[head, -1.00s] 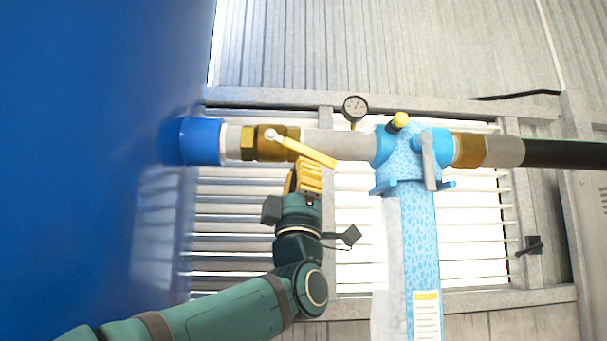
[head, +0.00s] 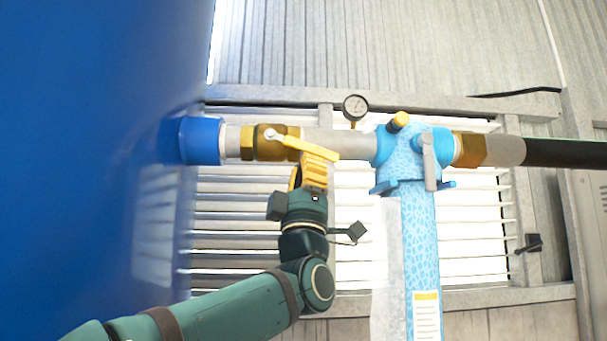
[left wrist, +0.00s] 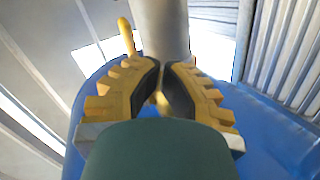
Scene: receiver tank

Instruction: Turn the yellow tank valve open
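The yellow tank valve handle (head: 308,147) sits on the brass valve body (head: 263,143) on the pipe beside the blue tank. It slants slightly down to the right, close to the pipe's line. My left gripper (head: 318,162) is at its free end, just below the pipe. In the left wrist view the fingers (left wrist: 162,72) are nearly together. The handle (left wrist: 127,38) shows beyond the left finger, and a yellow piece shows between the pads. The fingers appear closed around the handle's end, though they partly hide the contact. My right gripper is not in view.
The blue tank (head: 90,170) fills the left side. A pressure gauge (head: 355,107) stands above the pipe. A light blue patterned filter housing (head: 418,240) with a grey lever (head: 429,162) is right of my gripper. Louvers (head: 235,240) are behind.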

